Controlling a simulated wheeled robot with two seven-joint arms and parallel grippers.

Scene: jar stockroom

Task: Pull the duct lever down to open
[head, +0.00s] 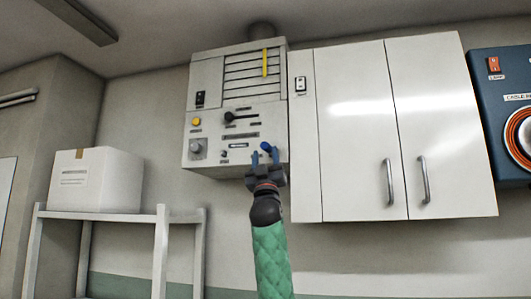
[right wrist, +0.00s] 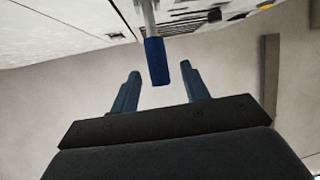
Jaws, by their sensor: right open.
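The duct lever has a blue grip (head: 266,147) on a metal rod, at the lower right of the grey wall unit (head: 212,140). In the right wrist view the blue grip (right wrist: 157,62) hangs from its rod between my finger tips, with a gap on both sides. My right gripper (head: 265,157) is open and empty, reaching up from below at the unit's lower edge; its two blue fingers (right wrist: 160,72) also show in the right wrist view. I cannot tell how deep the grip sits between them. My left gripper is not in view.
The unit also carries a black lever (head: 238,116), a yellow button (head: 196,121) and a yellow strip (head: 265,63). White cabinets (head: 350,130) stand close on the right, then a blue panel (head: 497,120). A white box (head: 97,180) sits on a shelf (head: 110,215) at left.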

